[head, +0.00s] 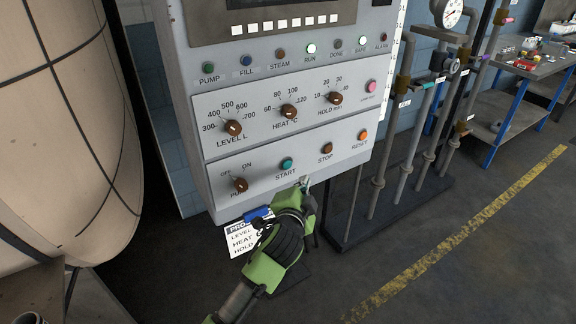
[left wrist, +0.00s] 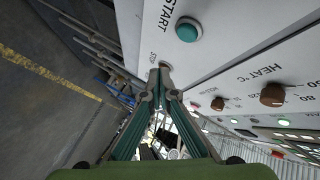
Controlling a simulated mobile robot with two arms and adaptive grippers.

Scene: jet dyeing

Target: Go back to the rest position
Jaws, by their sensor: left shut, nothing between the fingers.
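My left gripper (head: 304,182) is in front of the lower edge of the grey control panel (head: 290,178), below the START and STOP buttons. Its fingers are shut with nothing between them. In the left wrist view the shut fingertips (left wrist: 160,68) point at the panel face beside the STOP label. The teal START button (head: 287,164) also shows in the left wrist view (left wrist: 188,30). The brown STOP button (head: 326,149) is just above and right of the fingertips in the head view. The RUN lamp (head: 311,48) and SAFE lamp (head: 361,42) look bright. My right gripper is not in view.
A large beige vessel (head: 60,130) stands at the left. A card (head: 246,238) with printed settings hangs under the panel, partly behind my gripper. Vertical pipes (head: 400,150) on a dark base stand right of the panel. A blue-legged workbench (head: 510,110) is farther right. Floor near the yellow line (head: 470,230) is clear.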

